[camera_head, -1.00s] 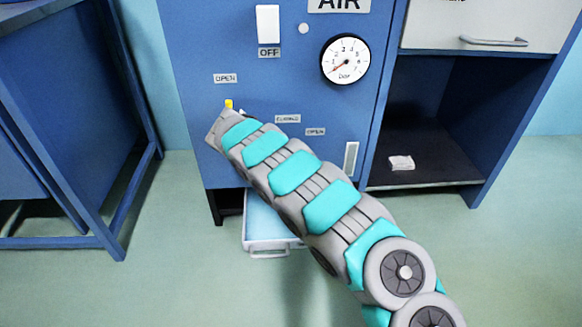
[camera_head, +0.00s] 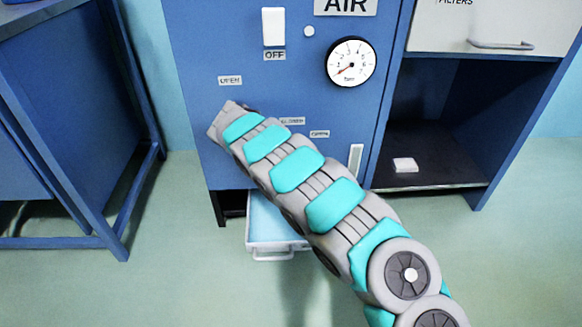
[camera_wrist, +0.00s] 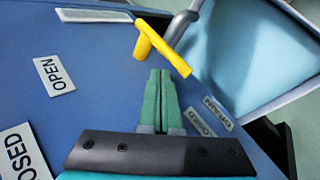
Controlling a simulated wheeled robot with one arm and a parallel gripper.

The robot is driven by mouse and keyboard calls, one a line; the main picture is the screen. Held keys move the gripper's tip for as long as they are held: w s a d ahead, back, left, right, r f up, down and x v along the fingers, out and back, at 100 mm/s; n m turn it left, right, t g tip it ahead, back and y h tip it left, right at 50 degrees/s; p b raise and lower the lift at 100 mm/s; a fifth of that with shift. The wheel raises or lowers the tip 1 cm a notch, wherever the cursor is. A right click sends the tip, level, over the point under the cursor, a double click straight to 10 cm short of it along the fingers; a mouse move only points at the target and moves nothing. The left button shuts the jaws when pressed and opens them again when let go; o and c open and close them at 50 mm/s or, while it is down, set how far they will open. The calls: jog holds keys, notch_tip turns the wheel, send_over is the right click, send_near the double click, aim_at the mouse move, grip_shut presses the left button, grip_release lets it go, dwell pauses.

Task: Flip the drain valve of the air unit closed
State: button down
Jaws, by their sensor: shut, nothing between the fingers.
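The yellow valve lever (camera_wrist: 162,48) shows in the wrist view, on a grey pipe fitting (camera_wrist: 185,20), just beyond my fingertips. It has a long bar and a short stub. In the head view my arm hides it. My gripper (camera_wrist: 160,72) is shut and empty, its green fingers together and pointing at the lever. I cannot tell whether they touch it.
A white switch (camera_head: 273,27) above an OFF label and a pressure gauge (camera_head: 351,61) are higher on the unit. A pale blue tray (camera_head: 272,253) sticks out below. A blue bench frame (camera_head: 118,120) stands left; a shelf with a white block (camera_head: 405,165) is right.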

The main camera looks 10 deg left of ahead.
notch_tip(320, 180, up, 2)
jog(key=shift+w+a+r, duration=0.1)
jog(key=shift+r, duration=0.05)
jog(key=s+a+r, duration=0.4)
jog(key=a+r, duration=0.1)
jog(key=a, duration=0.1)
jog(key=shift+s+r+p, duration=0.15)
jog(key=shift+s+p, duration=0.05)
jog(key=shift+p, duration=0.2)
